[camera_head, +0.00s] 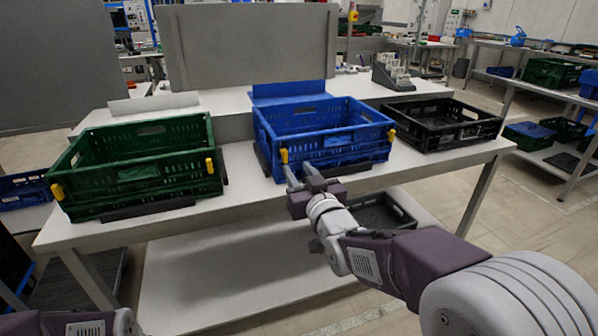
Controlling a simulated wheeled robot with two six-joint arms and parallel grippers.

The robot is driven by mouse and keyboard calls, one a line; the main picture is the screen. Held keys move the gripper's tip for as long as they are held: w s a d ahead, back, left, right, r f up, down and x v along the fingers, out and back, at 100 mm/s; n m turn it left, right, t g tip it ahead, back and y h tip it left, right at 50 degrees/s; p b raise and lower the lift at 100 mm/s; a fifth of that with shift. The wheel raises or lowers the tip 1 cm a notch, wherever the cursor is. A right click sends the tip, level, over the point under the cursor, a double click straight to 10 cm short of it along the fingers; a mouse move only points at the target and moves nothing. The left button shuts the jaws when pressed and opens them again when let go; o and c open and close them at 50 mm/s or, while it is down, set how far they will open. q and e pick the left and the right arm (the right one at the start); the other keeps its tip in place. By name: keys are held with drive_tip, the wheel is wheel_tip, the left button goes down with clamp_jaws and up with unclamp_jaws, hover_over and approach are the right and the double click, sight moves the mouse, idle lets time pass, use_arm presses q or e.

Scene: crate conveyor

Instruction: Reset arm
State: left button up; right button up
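My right gripper (305,180) is in front of the blue crate's near left corner, at the table's front edge. Its two grey fingers are spread apart with nothing seen between them. Whether a finger touches the crate I cannot tell. The blue crate (345,156) stands on the table's middle, with yellow latches on its sides. My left arm shows only as a piece at the bottom left corner; its gripper is outside the picture.
A green crate (140,190) stands at the left of the white table (240,205), and a black crate (447,140) at the right. Another dark crate (380,215) sits on the shelf below. A grey panel (247,45) stands behind. Open floor lies to the right.

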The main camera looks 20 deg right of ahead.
idle(0.5)
wheel_tip(320, 180, down, 12)
drive_tip(key=s+g, duration=0.2)
drive_tip(key=g, duration=0.3)
drive_tip(key=s+f+g, duration=1.1)
drive_tip(key=s+f, duration=0.6)
drive_tip(key=s, duration=0.1)
wheel_tip(320, 180, up, 29)
drive_tip(key=s+p, duration=0.2)
drive_tip(key=p, duration=2.7)
drive_tip(key=shift+s+m+g, duration=0.25)
drive_tip(key=shift+m+g, duration=0.05)
drive_tip(key=shift+g, duration=0.1)
drive_tip(key=shift+f, duration=0.1)
